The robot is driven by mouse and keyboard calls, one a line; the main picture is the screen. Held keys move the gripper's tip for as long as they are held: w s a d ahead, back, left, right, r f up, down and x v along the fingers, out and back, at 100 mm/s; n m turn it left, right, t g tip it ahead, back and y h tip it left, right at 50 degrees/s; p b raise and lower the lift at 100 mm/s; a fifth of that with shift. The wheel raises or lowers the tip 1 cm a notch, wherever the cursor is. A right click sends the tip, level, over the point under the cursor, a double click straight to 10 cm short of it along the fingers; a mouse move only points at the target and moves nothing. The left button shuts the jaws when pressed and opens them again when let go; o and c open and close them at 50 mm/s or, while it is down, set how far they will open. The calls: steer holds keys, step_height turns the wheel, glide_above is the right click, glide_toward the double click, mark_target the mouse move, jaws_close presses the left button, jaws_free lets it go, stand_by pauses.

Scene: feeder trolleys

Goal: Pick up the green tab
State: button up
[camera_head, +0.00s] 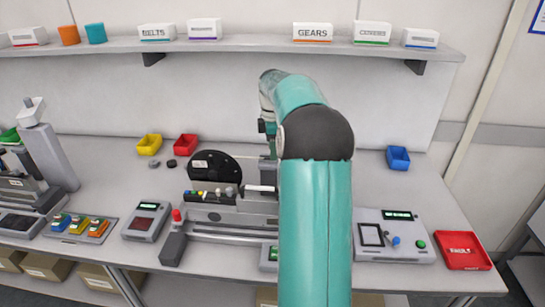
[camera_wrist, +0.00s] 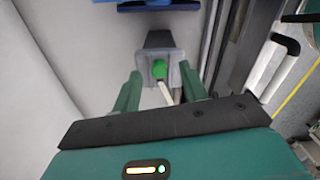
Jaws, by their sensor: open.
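In the wrist view, the green tab (camera_wrist: 159,70) is a small rounded green piece set against a grey block (camera_wrist: 158,44). A pale strip shows just below it. My gripper (camera_wrist: 162,80) is open, with one dark green finger to the left of the tab and one to the right. The tab appears between the fingertips, with gaps on both sides; I cannot tell how far ahead of them it is. In the head view, my teal arm covers the middle of the bench and I cannot make out the tab there.
A black reel (camera_head: 215,167) stands behind the feeder rail (camera_head: 225,237) left of my arm. A device with a green button (camera_head: 421,244) and a red FAULT tray (camera_head: 463,251) lie to the right. A shelf (camera_head: 250,46) runs above. A blue thing (camera_wrist: 160,5) lies beyond the grey block.

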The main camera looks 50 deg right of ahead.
steer(key=shift+f, duration=0.5)
steer(key=shift+c, duration=0.4)
jaws_close()
